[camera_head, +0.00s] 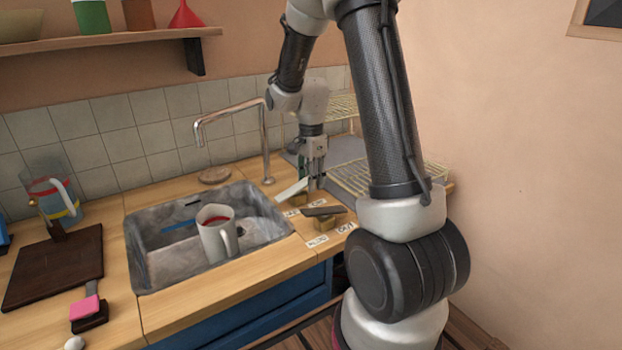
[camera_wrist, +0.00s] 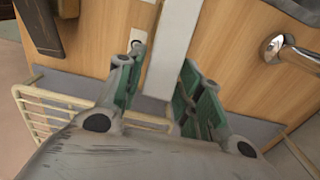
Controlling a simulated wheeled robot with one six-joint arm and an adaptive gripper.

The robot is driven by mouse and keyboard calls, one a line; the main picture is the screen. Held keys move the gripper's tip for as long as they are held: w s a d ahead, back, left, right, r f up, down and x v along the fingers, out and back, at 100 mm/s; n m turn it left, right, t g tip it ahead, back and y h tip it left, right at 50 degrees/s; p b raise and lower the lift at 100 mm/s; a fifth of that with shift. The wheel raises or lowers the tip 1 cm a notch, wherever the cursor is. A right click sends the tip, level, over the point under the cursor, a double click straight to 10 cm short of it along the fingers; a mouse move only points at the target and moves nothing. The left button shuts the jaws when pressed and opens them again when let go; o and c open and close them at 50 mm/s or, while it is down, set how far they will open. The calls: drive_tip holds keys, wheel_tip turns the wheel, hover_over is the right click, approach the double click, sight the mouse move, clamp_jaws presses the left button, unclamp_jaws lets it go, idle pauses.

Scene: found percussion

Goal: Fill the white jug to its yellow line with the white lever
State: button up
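The white jug (camera_head: 212,243) stands upright in the grey sink (camera_head: 160,262), its handle to the right. A red band shows inside near its rim; I cannot make out a yellow line on it. The white lever (camera_head: 291,191) is on the counter right of the sink; it also shows in the wrist view (camera_wrist: 175,40). My gripper (camera_head: 316,182) is low over the counter at the lever's right end. In the wrist view its fingers (camera_wrist: 161,62) are apart, with the lever between them. I cannot tell whether they touch it. No water shows below the tap (camera_head: 230,110).
A dark lever (camera_head: 324,211) sits on a brass block nearer the front, with small labels around it. Yellow wire racks (camera_head: 365,178) stand right. A clear jug with red and yellow bands (camera_head: 60,200) and a dark board (camera_head: 55,268) are left.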

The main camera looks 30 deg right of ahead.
drive_tip(key=c, duration=0.5)
drive_tip(key=shift+d+f+y, duration=0.15)
drive_tip(key=shift+f+y, duration=0.05)
drive_tip(key=shift+y, duration=0.4)
drive_tip(key=o, duration=1)
drive_tip(key=shift+o, duration=0.2)
wheel_tip(320, 180, up, 12)
drive_tip(key=d, duration=0.1)
drive_tip(key=shift+d, duration=0.1)
